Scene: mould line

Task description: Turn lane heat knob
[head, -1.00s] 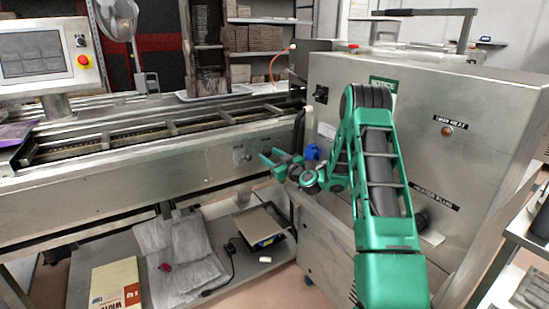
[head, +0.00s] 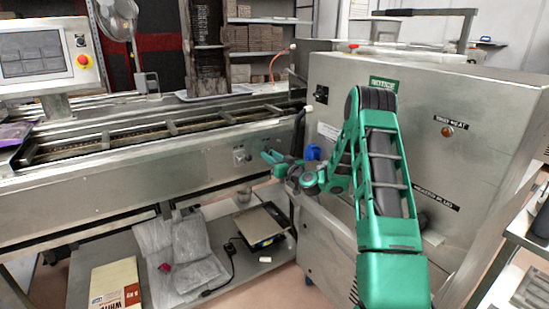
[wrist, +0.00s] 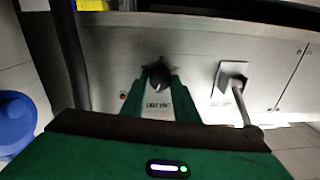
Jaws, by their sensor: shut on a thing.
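The lane heat knob (wrist: 159,74) is a dark round knob on the metal panel in the wrist view, with a small label just below it. My gripper (wrist: 160,84) has one green finger on each side of the knob and is shut on it. In the head view, my gripper (head: 268,157) is at the conveyor's front panel (head: 180,168). The knob cannot be made out there, behind the fingers.
A metal plate with a protruding lever (wrist: 233,82) is right of the knob in the wrist view. A blue object (wrist: 16,122) is at the left. The steel cabinet (head: 335,85) stands close to my arm. A lower shelf (head: 215,285) holds bags and a scale (head: 262,222).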

